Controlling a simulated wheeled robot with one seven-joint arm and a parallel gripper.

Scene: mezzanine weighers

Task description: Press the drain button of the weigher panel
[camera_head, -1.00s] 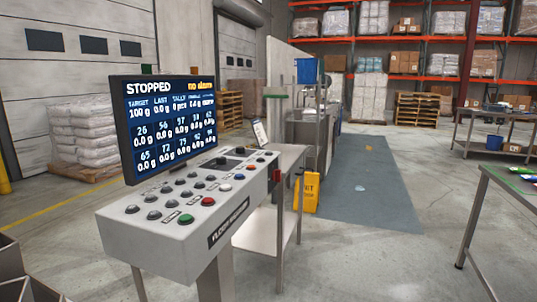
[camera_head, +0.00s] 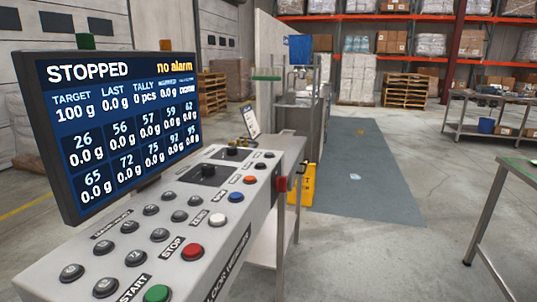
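The weigher panel (camera_head: 225,241) is a grey sloped console close in front of me at the lower left. It carries a green button (camera_head: 157,293) labelled START, a red button (camera_head: 192,250) labelled STOP, a white button (camera_head: 217,220), a blue button (camera_head: 236,197), an orange button (camera_head: 250,180) and several dark grey buttons (camera_head: 135,258). Labels beside the farther buttons are too small to read surely, so I cannot tell which is drain. The screen (camera_head: 125,118) above reads STOPPED and "no alarm". My gripper is not in view.
A steel table (camera_head: 290,150) with a small tilted display (camera_head: 250,123) stands behind the panel. A yellow floor sign (camera_head: 308,185) is beside it. A grey mat (camera_head: 360,185) and open floor lie to the right. Another table (camera_head: 520,168) is at the right edge.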

